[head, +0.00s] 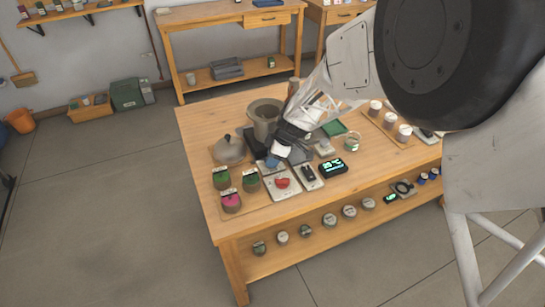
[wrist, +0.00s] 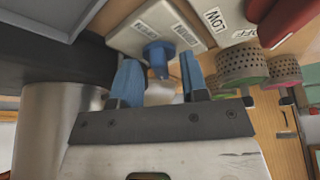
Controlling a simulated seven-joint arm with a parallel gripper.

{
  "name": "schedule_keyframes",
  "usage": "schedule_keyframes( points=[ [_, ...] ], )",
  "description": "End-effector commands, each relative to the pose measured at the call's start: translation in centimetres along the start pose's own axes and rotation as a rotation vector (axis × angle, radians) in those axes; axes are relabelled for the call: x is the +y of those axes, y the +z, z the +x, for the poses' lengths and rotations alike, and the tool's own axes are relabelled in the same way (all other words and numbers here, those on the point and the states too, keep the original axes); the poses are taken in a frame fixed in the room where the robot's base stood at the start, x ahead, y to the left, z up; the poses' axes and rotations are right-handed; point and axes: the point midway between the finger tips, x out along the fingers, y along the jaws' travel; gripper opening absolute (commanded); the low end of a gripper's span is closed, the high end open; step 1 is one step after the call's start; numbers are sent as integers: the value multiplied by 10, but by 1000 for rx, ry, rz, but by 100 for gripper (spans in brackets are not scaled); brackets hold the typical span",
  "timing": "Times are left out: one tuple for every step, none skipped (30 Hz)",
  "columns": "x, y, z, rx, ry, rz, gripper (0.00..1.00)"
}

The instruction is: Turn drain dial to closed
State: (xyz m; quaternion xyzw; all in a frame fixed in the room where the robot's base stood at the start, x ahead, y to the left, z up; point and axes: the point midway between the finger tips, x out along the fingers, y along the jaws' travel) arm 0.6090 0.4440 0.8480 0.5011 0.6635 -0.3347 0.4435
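The drain dial is a blue knob (wrist: 158,56) on a white plate (wrist: 185,15) with printed labels, at the top of the wrist view. My gripper (wrist: 160,68) has two blue fingers spread apart, one on each side of the knob. A gap shows between each finger and the knob, so it holds nothing. In the head view my gripper (head: 277,154) is low over the table, by the distiller's pot, and largely hides the dial.
A red dial (head: 283,183) on a plate marked LOW and OFF is close beside. The metal pot (head: 265,118), a lidded kettle (head: 229,149), several small jars (head: 231,201) and a black display (head: 333,168) crowd the wooden table (head: 196,125).

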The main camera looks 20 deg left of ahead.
Motion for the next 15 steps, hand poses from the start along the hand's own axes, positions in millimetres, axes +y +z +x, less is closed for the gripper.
schedule_keyframes(
  points=[
    [0,0,0,0,0,0,40],
    [0,0,0,0,0,0,40],
    [0,0,0,0,0,0,40],
    [0,0,0,0,0,0,40],
    [0,0,0,0,0,0,40],
    [0,0,0,0,0,0,40],
    [0,0,0,0,0,0,40],
    [0,0,0,0,0,0,40],
    [0,0,-1,0,0,0,40],
    [0,0,-2,0,0,1,40],
    [0,0,-3,0,0,1,40],
    [0,0,-5,1,0,1,40],
    [0,0,-7,1,1,1,40],
    [0,0,-9,1,1,1,40],
    [0,0,-12,1,1,1,40]
  ],
)
